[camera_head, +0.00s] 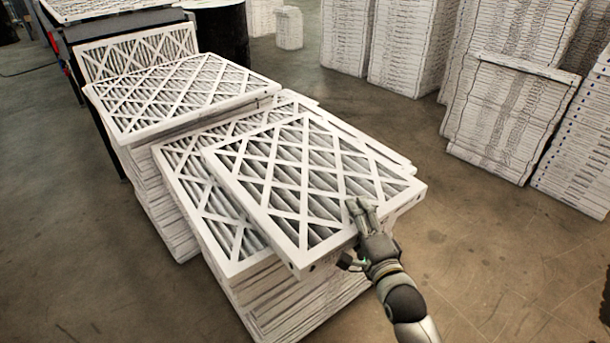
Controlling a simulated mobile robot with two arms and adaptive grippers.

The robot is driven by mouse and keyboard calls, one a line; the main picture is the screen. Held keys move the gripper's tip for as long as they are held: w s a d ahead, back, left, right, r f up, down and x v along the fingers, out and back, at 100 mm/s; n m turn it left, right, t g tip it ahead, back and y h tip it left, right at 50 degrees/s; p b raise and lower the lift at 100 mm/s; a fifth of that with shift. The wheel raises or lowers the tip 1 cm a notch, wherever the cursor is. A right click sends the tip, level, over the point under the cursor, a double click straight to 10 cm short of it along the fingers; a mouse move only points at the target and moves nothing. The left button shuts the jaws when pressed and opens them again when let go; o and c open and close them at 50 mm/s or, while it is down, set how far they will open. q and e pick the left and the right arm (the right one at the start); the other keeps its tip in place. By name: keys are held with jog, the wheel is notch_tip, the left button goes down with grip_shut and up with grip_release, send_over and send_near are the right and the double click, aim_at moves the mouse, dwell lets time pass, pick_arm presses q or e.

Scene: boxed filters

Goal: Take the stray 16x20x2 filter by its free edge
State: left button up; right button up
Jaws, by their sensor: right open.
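The top filter (310,180), a white-framed panel with a diagonal lattice over grey pleats, lies askew on the front stack. Its front and right edges overhang the filter below (190,200). I cannot read a size label, so I take this askew one as the stray filter. My right gripper (358,208) is open at its front edge, near the right corner. Its upper fingers show over the frame, and a darker part shows below the edge. Whether it touches the filter I cannot tell. My left gripper is out of view.
A neighbouring filter stack (180,90) stands behind on the left, close against the front one. Tall white stacks (515,115) stand at the right and back. A dark cylinder (222,35) is at the back. The concrete floor (480,240) at right is clear.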

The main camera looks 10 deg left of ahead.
jog(key=shift+w+a, duration=0.15)
jog(key=shift+w, duration=0.1)
jog(key=shift+c, duration=0.2)
jog(key=c, duration=1.2)
jog(key=shift+r, duration=0.1)
jog(key=shift+c, duration=0.2)
jog(key=shift+r, duration=0.1)
